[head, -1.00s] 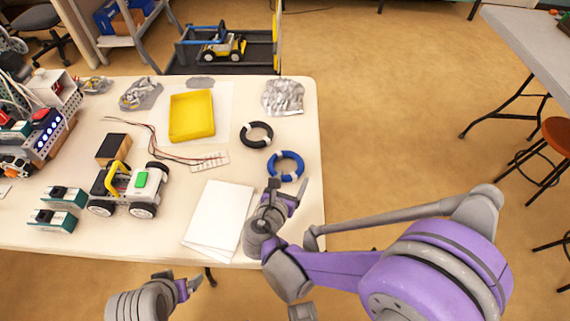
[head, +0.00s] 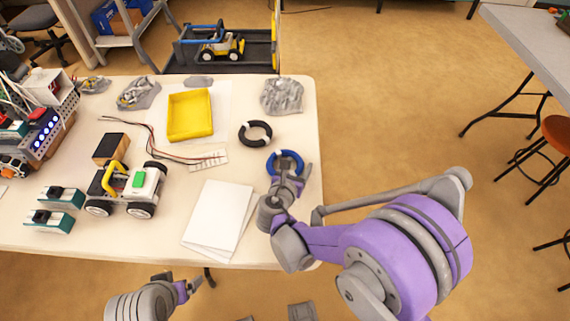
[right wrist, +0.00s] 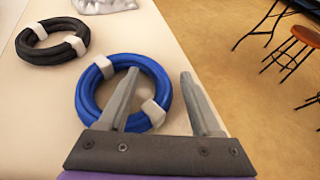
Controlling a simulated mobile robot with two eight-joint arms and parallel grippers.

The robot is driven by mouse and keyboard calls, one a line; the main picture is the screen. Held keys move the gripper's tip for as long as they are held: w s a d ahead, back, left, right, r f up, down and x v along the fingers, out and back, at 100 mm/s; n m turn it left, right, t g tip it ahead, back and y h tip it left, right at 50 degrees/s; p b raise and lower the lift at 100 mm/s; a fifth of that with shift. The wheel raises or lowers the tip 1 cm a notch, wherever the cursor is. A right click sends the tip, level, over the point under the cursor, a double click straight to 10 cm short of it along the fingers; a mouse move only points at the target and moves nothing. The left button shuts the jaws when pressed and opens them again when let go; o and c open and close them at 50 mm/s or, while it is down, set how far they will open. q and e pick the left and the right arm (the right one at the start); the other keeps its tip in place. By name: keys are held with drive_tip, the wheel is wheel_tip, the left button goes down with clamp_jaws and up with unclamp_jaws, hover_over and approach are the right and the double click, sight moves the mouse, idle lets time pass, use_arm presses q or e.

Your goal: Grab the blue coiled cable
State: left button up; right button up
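The blue coiled cable (head: 272,162) lies on the white table near its right edge, bound with pale ties. In the right wrist view the blue coil (right wrist: 85,98) lies just ahead of my right gripper (right wrist: 158,85). That gripper is open, with one finger over the coil's middle and the other just outside its right side. In the head view my right gripper (head: 287,166) covers part of the coil. I cannot tell whether the fingers touch it. My left gripper (head: 188,288) is off the table's front edge at the bottom, apart from the cable; its finger opening is unclear.
A black coiled cable (head: 245,133) lies just behind the blue one, and it also shows in the right wrist view (right wrist: 48,55). White paper sheets (head: 215,215), a yellow tray (head: 190,133) and a wheeled robot (head: 128,188) are to the left. Crumpled foil (head: 282,96) lies behind.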

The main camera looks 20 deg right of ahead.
clamp_jaws()
